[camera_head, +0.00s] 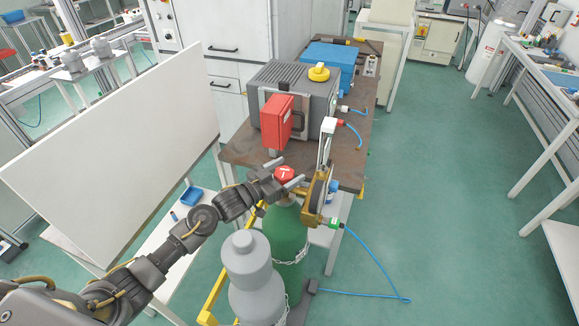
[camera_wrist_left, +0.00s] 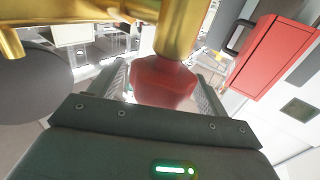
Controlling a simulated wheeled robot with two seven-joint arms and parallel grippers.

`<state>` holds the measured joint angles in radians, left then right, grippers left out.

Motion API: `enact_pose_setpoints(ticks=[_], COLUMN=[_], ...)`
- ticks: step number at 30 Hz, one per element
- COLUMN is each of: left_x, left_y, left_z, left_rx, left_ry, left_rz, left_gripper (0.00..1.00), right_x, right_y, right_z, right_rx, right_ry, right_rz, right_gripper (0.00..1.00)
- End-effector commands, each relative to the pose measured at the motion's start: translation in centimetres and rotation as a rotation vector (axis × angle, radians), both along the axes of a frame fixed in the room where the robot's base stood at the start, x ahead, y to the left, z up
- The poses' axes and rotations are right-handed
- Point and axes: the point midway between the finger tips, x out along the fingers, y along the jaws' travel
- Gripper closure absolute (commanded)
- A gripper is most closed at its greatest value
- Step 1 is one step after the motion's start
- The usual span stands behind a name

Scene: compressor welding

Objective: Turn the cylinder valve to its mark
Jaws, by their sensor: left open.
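The cylinder valve is a red knob (camera_head: 285,173) with a white mark on top, above the green gas cylinder (camera_head: 287,238). My left gripper (camera_head: 282,173) is open, with its fingers on either side of the knob. In the left wrist view the red knob (camera_wrist_left: 164,82) sits between the two fingers of the left gripper (camera_wrist_left: 163,85), and gaps show beside it. Whether a finger touches it is unclear. A brass regulator (camera_head: 316,196) is joined at the right of the valve. My right gripper is not in view.
A grey cylinder (camera_head: 249,270) stands in front of the green one. The brown bench (camera_head: 240,152) behind carries a grey machine (camera_head: 300,92) and a red box (camera_head: 277,121). A white panel (camera_head: 115,150) stands left of my arm. The right floor is open, with a blue hose (camera_head: 375,260).

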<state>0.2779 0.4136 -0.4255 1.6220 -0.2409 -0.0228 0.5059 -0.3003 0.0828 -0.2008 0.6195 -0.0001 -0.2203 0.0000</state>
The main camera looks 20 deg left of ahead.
Motion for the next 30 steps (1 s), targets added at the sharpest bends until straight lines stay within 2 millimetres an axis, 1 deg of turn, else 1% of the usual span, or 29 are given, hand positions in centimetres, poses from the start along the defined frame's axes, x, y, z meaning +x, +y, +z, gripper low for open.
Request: enact_pose_setpoints(ticks=[1, 4, 13, 23, 24, 30], left_x=[0.41, 0.82, 0.95, 0.93, 0.92, 0.92], left_y=[-0.27, -0.59, -0.68, -0.68, -0.98, -0.74], left_z=[0.14, 0.09, -0.04, -0.04, -0.02, -0.14], left_rx=[0.000, 0.000, 0.001, 0.001, 0.000, 0.002], left_ry=[0.000, -0.001, -0.001, -0.001, 0.000, 0.000], left_rz=[0.000, 0.000, 0.000, 0.000, -0.001, -0.019], left_gripper=[0.23, 0.23, 0.23, 0.66, 0.68, 0.68], right_x=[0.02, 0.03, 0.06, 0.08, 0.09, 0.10], right_y=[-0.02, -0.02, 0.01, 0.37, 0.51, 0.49], right_z=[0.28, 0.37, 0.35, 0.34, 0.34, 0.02], right_rx=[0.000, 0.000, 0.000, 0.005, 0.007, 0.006], right_ry=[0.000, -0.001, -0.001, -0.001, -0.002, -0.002], right_rz=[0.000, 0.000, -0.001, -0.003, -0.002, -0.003], right_gripper=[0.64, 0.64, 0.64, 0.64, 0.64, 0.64])
